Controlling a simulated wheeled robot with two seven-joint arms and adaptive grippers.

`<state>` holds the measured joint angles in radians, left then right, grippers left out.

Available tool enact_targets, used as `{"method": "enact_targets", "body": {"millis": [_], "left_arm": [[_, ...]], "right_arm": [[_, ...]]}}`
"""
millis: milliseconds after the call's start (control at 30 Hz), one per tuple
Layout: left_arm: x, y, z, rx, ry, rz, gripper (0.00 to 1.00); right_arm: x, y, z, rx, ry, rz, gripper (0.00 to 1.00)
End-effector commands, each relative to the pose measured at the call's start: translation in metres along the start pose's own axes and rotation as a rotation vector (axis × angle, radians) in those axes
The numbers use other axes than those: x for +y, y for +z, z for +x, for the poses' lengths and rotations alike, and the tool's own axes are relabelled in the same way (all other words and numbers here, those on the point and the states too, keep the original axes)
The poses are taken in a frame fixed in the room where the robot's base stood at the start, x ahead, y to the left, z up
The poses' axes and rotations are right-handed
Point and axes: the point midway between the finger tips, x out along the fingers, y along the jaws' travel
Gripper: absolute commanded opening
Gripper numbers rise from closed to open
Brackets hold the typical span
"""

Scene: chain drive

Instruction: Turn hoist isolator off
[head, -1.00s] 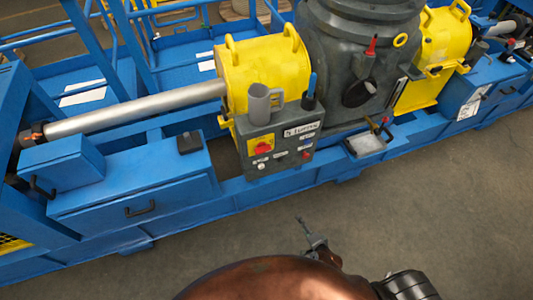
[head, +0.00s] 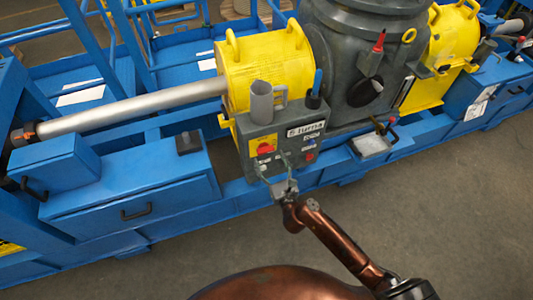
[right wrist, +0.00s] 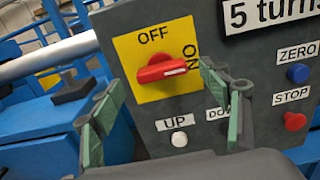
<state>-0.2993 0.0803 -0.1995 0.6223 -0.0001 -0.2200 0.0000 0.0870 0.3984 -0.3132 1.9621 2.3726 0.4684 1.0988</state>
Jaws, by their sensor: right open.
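The hoist isolator is a red rotary knob (head: 265,149) on a yellow plate, on the front of a grey control box (head: 280,135). In the right wrist view the red knob (right wrist: 160,70) lies nearly level, with its white mark at the right end towards "ON"; "OFF" is printed above it. My right gripper (head: 272,168) is open and empty in front of the box. In the right wrist view its green-padded fingers (right wrist: 162,95) stand left and right, with the knob showing between them and apart from them. My left gripper is out of view.
Beside the knob are a white UP button (right wrist: 179,139), a partly hidden DOWN button, a blue ZERO button (right wrist: 298,73) and a red STOP button (right wrist: 295,121). A grey mug (head: 261,102) stands on the box. A small tray (head: 370,143) is to the right.

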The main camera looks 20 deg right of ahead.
Motion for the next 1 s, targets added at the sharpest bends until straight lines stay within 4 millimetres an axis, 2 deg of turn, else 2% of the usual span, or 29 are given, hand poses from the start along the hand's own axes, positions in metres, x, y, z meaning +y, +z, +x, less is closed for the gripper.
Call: {"method": "enact_targets", "body": {"millis": [100, 233, 600, 1000], "left_arm": [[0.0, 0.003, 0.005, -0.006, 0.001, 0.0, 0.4], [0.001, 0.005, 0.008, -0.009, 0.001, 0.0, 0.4], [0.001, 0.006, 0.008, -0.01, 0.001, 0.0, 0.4], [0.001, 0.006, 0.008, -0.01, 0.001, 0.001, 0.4]], "right_arm": [[0.0, -0.002, 0.019, 0.0, 0.0, -0.004, 0.7], [-0.001, -0.002, 0.031, 0.001, -0.001, -0.004, 0.7], [-0.001, -0.001, 0.036, 0.001, -0.001, -0.004, 0.7], [0.0, -0.001, 0.036, 0.001, -0.001, -0.004, 0.42]]}}
